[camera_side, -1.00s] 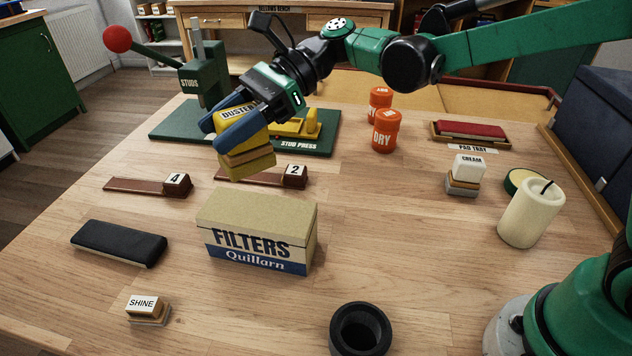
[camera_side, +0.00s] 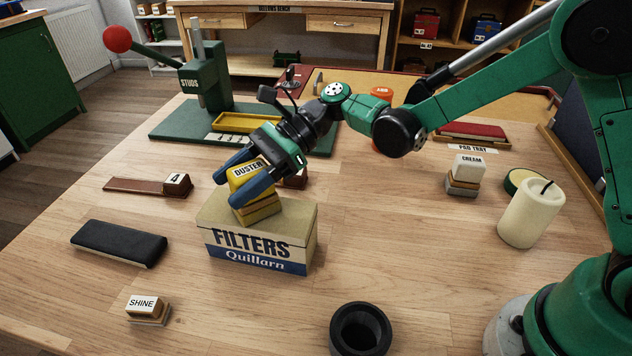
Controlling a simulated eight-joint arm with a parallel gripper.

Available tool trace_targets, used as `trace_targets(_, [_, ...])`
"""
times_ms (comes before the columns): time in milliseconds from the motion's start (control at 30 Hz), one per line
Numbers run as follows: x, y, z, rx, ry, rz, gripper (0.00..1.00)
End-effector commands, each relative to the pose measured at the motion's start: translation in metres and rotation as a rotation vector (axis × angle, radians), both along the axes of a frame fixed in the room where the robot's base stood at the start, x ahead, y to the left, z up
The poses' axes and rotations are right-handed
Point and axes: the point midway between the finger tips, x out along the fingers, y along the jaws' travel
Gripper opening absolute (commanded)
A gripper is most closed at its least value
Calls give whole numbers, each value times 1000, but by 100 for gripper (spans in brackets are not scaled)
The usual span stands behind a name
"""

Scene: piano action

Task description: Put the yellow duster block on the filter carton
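The yellow duster block (camera_side: 250,174), labelled DUSTER, is between the blue fingers of my gripper (camera_side: 244,188). My gripper is shut on it. The lower part of the block, a tan and brown base, is at the top of the filter carton (camera_side: 262,245). The block looks upright and appears to touch the lid, though a small gap cannot be ruled out from this angle. The carton is a tan box marked FILTERS and Quillarn, standing on the wooden table. The near blue finger hides part of the block.
Around the carton are a black pad (camera_side: 118,243), the SHINE block (camera_side: 148,309), a black cup (camera_side: 360,330) and a brown strip with a 4 block (camera_side: 150,185). A green stud press (camera_side: 205,80) stands behind. The CREAM block (camera_side: 465,173) and a candle (camera_side: 531,212) are at right.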

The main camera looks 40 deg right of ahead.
Motion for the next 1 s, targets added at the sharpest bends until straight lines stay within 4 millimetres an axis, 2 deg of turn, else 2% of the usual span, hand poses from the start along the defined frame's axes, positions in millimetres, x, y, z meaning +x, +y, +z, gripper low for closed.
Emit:
trace_targets(33, [0, 0, 0, 0, 0, 0, 72])
trace_targets(67, [0, 0, 0, 0, 0, 0, 81])
trace_targets(467, [0, -3, 5, 0, 0, -1, 81])
trace_targets(567, [1, -17, 10, 0, 0, -4, 81])
trace_targets(900, [0, -87, 39, 0, 1, -6, 81])
trace_targets(1000, [0, -100, 45, 0, 0, -3, 81])
